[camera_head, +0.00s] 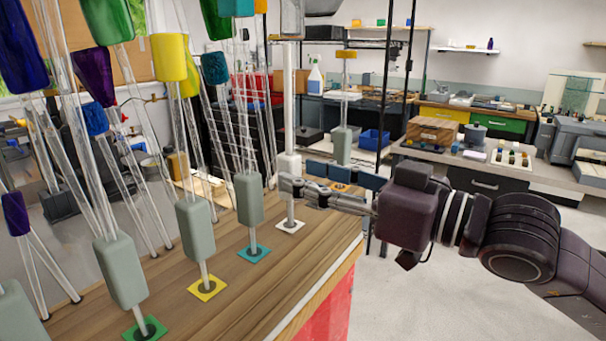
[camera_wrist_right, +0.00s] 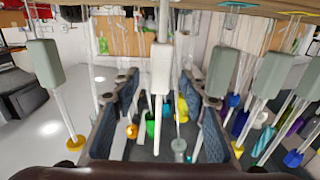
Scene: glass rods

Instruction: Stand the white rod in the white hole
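The white rod (camera_head: 289,90) stands upright in the head view, with a white block (camera_head: 288,163) low on it. Its lower stem meets the dark hole in the white square (camera_head: 290,226) on the wooden table; how deep it sits I cannot tell. My right gripper (camera_head: 300,190) comes from the right at the bottom of the block. In the right wrist view the open fingers (camera_wrist_right: 162,105) lie either side of the rod, with clear gaps to both. The white block (camera_wrist_right: 161,68) shows between and beyond them. My left gripper is not in view.
Other rods with grey blocks stand close by at the teal square (camera_head: 254,253), yellow square (camera_head: 207,288), green square (camera_head: 145,329) and orange square (camera_head: 340,187). Clear slanted rods crowd the left. The table's right edge is near; open floor lies beyond.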

